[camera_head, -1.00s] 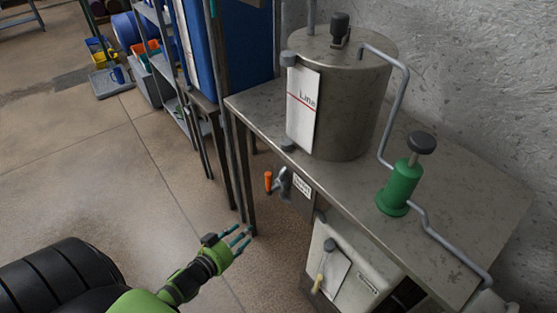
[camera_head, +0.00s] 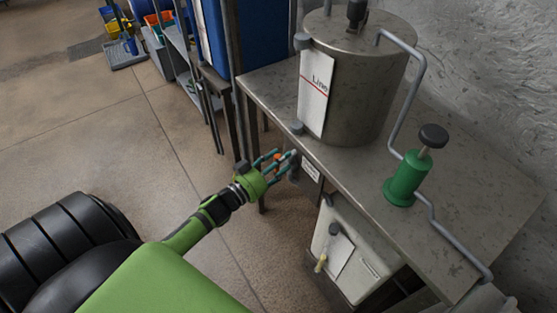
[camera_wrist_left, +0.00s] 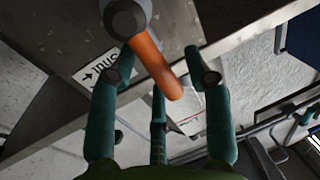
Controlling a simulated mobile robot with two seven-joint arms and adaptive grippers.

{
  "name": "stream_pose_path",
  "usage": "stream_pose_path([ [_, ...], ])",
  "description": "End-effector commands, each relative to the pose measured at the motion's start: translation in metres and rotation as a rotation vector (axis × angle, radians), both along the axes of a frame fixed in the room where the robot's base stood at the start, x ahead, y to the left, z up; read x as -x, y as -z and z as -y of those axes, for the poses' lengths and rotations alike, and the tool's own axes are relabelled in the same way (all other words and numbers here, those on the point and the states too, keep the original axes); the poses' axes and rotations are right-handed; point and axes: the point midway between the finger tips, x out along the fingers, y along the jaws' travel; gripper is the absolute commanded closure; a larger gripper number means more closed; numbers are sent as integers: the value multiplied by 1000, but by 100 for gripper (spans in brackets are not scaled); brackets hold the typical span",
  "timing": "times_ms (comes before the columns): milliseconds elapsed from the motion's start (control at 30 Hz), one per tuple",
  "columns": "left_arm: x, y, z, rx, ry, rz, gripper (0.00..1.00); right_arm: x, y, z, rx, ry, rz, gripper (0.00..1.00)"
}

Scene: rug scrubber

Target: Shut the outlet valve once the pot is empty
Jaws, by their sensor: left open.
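The steel pot (camera_head: 362,95) stands on the metal bench, its top covered; its inside and level are hidden. A white panel (camera_head: 315,92) with a red line is on its side. The outlet valve's grey body (camera_wrist_left: 127,18) and orange handle (camera_wrist_left: 158,68) show at the bench's front edge in the left wrist view. A label (camera_wrist_left: 103,70) with an arrow, seemingly reading "SHUT", is beside it. My left gripper (camera_head: 280,164) is open at the valve, its fingers spread around the orange handle. Contact cannot be told. In the head view the fingers partly hide the handle.
A green hand pump (camera_head: 406,180) with a grey pipe (camera_head: 419,75) stands on the bench (camera_head: 460,190), right of the pot. A white container (camera_head: 352,250) sits below the bench front. Shelving and a blue cabinet (camera_head: 256,35) stand behind.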

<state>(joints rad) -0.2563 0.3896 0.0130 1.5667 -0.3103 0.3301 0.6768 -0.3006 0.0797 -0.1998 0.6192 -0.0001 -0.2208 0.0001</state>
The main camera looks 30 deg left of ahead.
Motion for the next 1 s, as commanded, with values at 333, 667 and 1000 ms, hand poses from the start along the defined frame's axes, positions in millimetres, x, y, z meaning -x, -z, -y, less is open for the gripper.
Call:
stream_pose_path([
  [333, 0, 0, 0, 0, -1, -1, 100, -3, 0, 0, 0, 0, 6, 44],
  [667, 0, -1, -1, 18, -1, -8, 100, -3, -3, 0, 0, 0, 5, 44],
  [1000, -5, -3, -11, 184, -1, -79, 100, -2, -22, 0, 0, -1, 3, 44],
])
